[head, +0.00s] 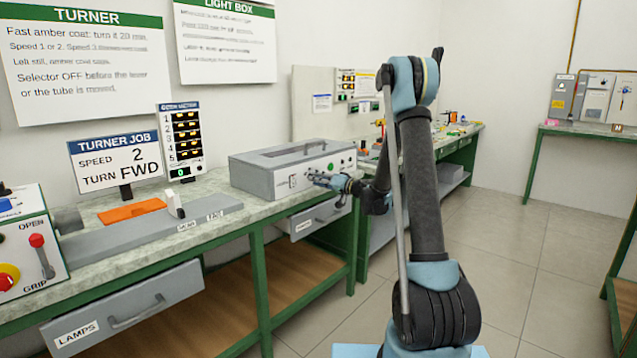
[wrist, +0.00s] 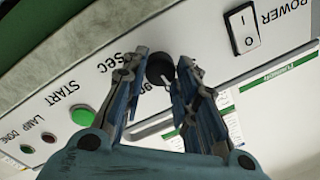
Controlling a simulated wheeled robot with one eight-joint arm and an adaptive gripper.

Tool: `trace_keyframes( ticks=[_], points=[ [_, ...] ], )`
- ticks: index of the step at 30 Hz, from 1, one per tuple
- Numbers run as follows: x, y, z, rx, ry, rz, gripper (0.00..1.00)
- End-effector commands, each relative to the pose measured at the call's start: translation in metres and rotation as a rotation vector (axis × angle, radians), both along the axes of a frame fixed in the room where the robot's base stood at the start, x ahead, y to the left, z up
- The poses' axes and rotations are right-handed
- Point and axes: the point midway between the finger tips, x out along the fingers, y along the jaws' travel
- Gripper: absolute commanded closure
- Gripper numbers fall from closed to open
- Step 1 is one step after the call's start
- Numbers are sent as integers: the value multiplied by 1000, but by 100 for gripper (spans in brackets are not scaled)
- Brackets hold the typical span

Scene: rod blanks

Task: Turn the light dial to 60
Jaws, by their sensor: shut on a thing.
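The light box (head: 290,170) is a grey case with a lid handle, on the bench in the head view. Its front panel (wrist: 190,35) fills the upper part of the wrist view, upside down. The light dial (wrist: 160,68) is a small black knob with a white pointer line, beside the lettering "sec". My gripper (wrist: 160,75) has its two fingers on either side of the dial and is shut on it. In the head view my gripper (head: 322,180) is at the box's front. The dial's numbers are mostly hidden by the fingers, so its setting cannot be read.
The panel also has a power switch (wrist: 242,32), a green start button (wrist: 83,115), and red and green lamps. A white selector lever (head: 176,204) stands on the bench to the left. A drawer (head: 320,218) is under the box. The floor at right is clear.

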Motion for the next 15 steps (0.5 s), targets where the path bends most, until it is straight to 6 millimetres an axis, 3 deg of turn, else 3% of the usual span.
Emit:
trace_keyframes(
  ticks=[12, 13, 15],
  points=[
    [3, -2, -1, 38, 51, -7, 97],
    [3, -2, -1, 38, 51, -7, 71],
    [3, -2, -1, 38, 50, -7, 55]
  ],
)
